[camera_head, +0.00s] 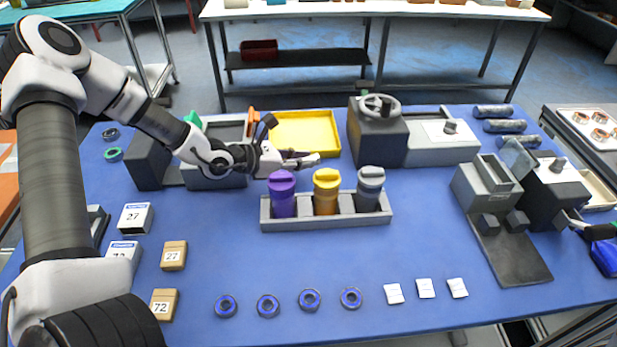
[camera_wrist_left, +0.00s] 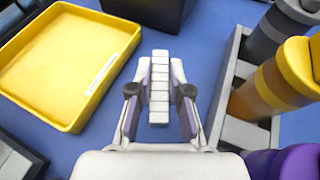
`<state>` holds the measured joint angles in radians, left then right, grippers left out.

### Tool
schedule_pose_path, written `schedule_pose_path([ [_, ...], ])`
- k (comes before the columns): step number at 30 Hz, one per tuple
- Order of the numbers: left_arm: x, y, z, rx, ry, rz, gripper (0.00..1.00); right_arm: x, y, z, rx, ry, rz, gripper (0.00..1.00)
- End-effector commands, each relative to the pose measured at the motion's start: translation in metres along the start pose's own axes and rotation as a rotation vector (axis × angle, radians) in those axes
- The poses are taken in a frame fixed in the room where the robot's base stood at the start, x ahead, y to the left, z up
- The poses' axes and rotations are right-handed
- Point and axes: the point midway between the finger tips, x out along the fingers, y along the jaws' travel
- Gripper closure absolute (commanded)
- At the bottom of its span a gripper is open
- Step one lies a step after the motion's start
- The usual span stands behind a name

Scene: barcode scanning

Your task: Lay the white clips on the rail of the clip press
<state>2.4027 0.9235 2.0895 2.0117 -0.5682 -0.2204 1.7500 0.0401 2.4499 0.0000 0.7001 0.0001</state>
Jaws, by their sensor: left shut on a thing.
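My left gripper (camera_head: 302,161) is over the middle of the table, behind the three-cup holder. It is shut on a short white ribbed strip, seemingly the white clips (camera_wrist_left: 160,88), which lies lengthwise between the fingers in the left wrist view.
A yellow tray (camera_head: 306,131) lies behind the gripper. A grey holder (camera_head: 379,219) with purple, yellow and grey cups stands in front. A wheeled device (camera_head: 377,134) is at the back. Blue rings (camera_head: 309,299) and white squares (camera_head: 425,288) lie along the front.

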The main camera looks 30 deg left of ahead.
Motion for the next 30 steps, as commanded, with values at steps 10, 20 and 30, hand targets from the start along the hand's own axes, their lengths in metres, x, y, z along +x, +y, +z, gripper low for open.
schedule_pose_path([
  [10, 0.017, 0.000, -0.041, 0.000, -0.001, 0.000, 1.00, 0.003, 0.000, 0.000, 0.000, 0.000, 0.000, 0.60],
  [20, 0.018, 0.000, -0.044, 0.000, -0.001, 0.001, 0.72, 0.007, 0.000, 0.000, 0.000, 0.000, 0.000, 0.60],
  [30, 0.018, 0.000, -0.043, 0.000, 0.000, 0.000, 0.57, 0.006, 0.000, 0.000, 0.000, 0.000, 0.000, 0.60],
])
